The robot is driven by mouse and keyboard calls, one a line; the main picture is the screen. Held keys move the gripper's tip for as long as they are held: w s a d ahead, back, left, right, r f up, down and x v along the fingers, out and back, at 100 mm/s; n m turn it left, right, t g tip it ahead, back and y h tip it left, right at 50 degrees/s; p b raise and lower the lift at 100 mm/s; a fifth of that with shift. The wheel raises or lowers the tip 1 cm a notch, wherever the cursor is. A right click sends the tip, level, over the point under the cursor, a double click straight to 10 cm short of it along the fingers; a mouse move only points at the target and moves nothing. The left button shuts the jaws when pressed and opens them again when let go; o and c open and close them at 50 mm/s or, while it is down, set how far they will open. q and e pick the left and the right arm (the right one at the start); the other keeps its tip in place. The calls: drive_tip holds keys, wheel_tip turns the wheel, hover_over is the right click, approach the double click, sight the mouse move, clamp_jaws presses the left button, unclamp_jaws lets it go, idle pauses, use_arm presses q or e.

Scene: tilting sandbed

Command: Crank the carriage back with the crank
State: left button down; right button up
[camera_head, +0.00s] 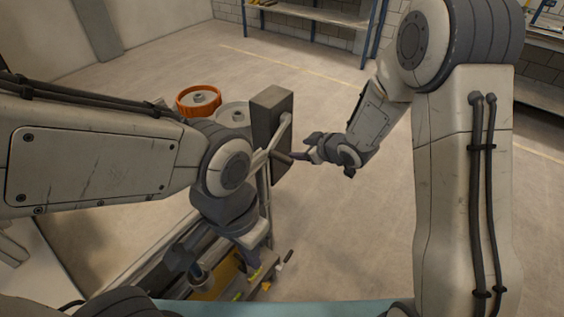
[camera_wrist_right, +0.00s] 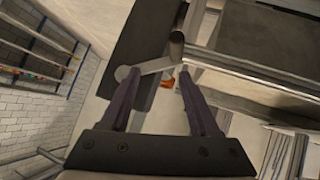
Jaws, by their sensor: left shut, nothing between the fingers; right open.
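The crank shows in the head view as a pale arm (camera_head: 262,160) with a dark round handle (camera_head: 280,157), beside an upright dark housing (camera_head: 271,115). My right gripper (camera_head: 298,156) is open, just right of the handle and pointing at it. In the right wrist view the fingers (camera_wrist_right: 160,74) are spread, with the crank arm (camera_wrist_right: 150,68) and the handle end (camera_wrist_right: 177,44) beyond their tips. I cannot tell whether they touch. My left gripper (camera_head: 252,261) is shut and empty, pointing down over the bench. I cannot make out the carriage; my left arm covers much of that area.
An orange wheel (camera_head: 198,99) and a grey wheel (camera_head: 233,113) stand behind my left arm. A bed of yellowish material (camera_head: 215,288) and small yellow pieces (camera_head: 255,274) lie below. Shelving (camera_head: 310,14) stands at the back. The floor right of the housing is clear.

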wheel_tip(320, 180, down, 6)
drive_tip(key=w+d+f+t+y+b, duration=0.1)
drive_tip(key=w+d+y+b, duration=0.1)
drive_tip(key=y, duration=0.1)
use_arm(q)
wheel_tip(320, 180, down, 2)
drive_tip(key=shift+p, duration=0.55)
use_arm(e)
drive_tip(key=n+y, duration=0.2)
drive_tip(key=y, duration=0.4)
approach(270, 152)
drive_tip(key=shift+t, duration=0.4)
drive_tip(key=x, duration=0.2)
drive_tip(key=f+x, duration=0.1)
drive_tip(key=x, duration=0.2)
drive_tip(key=shift+w+a+f, duration=0.1)
drive_tip(key=shift+w+f, duration=0.05)
drive_tip(key=shift+w, duration=0.05)
clamp_jaws()
drive_tip(key=shift+m, duration=0.3)
